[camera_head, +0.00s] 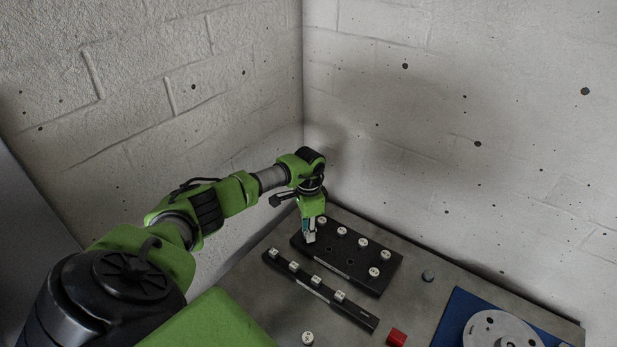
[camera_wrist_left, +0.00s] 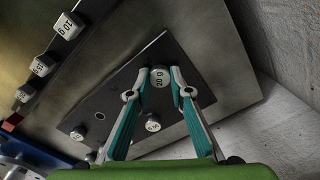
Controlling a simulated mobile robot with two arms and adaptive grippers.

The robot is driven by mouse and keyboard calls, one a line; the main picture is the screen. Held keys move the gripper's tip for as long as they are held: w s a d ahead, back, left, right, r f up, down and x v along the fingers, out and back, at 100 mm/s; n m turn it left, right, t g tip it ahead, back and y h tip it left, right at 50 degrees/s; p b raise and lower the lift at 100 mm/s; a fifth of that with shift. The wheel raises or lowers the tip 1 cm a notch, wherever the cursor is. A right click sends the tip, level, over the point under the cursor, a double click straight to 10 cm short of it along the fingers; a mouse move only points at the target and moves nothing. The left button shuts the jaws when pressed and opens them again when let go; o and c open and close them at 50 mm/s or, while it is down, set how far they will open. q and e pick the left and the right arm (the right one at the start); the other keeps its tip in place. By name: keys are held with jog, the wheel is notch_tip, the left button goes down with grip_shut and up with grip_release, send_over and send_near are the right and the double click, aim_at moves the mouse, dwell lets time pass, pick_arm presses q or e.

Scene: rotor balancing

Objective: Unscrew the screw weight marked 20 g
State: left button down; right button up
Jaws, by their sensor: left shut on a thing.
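My left gripper (camera_head: 309,238) points down at the near left end of a black plate (camera_head: 337,262) with holes. In the left wrist view its two fingertips (camera_wrist_left: 160,84) are closed on the sides of a pale round screw weight (camera_wrist_left: 159,76), whose marking reads 20 and a letter. This weight stands at the plate (camera_wrist_left: 118,100); whether its thread is still in a hole is hidden. In the head view the fingers hide it. Several other white-topped weights, one of them here (camera_head: 363,242), stand on the plate. My right gripper is not in view.
A narrow black rail (camera_head: 355,313) with several weights lies in front of the plate. A loose pale weight (camera_head: 307,338), a red block (camera_head: 396,338) and a dark round knob (camera_head: 428,275) are on the grey table. A pale disc (camera_head: 490,328) sits on a blue base (camera_head: 452,318). Walls stand close behind.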

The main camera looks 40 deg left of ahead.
pick_arm(q)
jog(key=n, duration=0.3)
jog(key=shift+w+d+r+n, duration=0.1)
jog(key=shift+w+d+n, duration=0.15)
jog(key=shift+n, duration=0.25)
jog(key=shift+w+a+r, duration=0.1)
jog(key=shift+s+a+n, duration=0.15)
jog(key=shift+s+n, duration=0.05)
jog(key=shift+n, duration=0.3)
jog(key=shift+w+n, duration=0.1)
jog(key=shift+n, duration=0.9)
